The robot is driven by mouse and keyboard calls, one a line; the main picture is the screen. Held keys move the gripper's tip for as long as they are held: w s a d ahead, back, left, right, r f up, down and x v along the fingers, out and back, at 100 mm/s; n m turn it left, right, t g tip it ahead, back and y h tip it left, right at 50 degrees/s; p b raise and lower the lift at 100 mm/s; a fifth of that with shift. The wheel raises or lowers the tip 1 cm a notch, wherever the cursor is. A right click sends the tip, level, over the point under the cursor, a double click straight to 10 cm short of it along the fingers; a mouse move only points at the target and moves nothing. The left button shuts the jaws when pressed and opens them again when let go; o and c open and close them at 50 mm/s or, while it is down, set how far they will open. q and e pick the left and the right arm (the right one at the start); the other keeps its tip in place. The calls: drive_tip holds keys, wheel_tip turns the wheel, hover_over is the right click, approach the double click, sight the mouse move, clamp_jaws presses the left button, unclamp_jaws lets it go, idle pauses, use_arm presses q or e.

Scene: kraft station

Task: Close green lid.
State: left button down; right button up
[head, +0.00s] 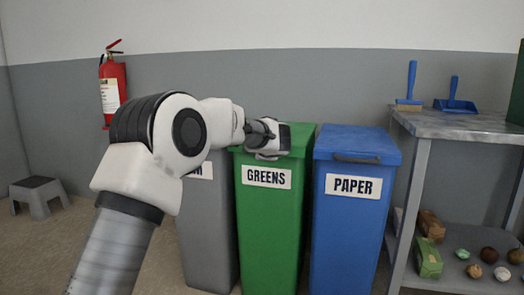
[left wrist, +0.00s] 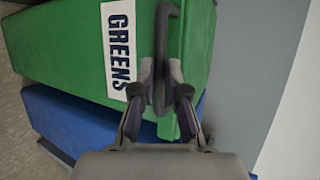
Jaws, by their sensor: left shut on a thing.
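The green bin (head: 262,205) with the GREENS label stands between a grey bin and a blue bin. Its green lid (head: 302,137) lies flat or nearly flat over the bin's top; my gripper hides much of it, and I cannot tell if a gap is left. My left gripper (head: 271,150) is at the lid's front edge. In the left wrist view, my left gripper (left wrist: 161,75) is shut on the dark lid handle (left wrist: 161,40), one finger on each side. The green bin (left wrist: 60,55) fills the upper left there. My right gripper is not in view.
The blue PAPER bin (head: 345,220) is close on the right, its lid down. The grey bin (head: 207,235) is close on the left, partly behind my arm. A metal shelf table (head: 460,125) stands farther right. A grey step stool (head: 38,195) and fire extinguisher (head: 113,85) are at left.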

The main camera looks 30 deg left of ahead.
use_arm(q)
drive_tip(key=shift+s+f+b, duration=0.15)
drive_tip(key=shift+f+b, duration=0.35)
drive_tip(key=shift+f, duration=0.8)
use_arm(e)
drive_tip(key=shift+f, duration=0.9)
use_arm(q)
drive_tip(key=c, duration=1.3)
unclamp_jaws()
drive_tip(key=shift+o, duration=0.6)
drive_tip(key=shift+f, duration=0.15)
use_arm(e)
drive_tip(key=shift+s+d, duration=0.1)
use_arm(q)
drive_tip(key=shift+d, duration=0.1)
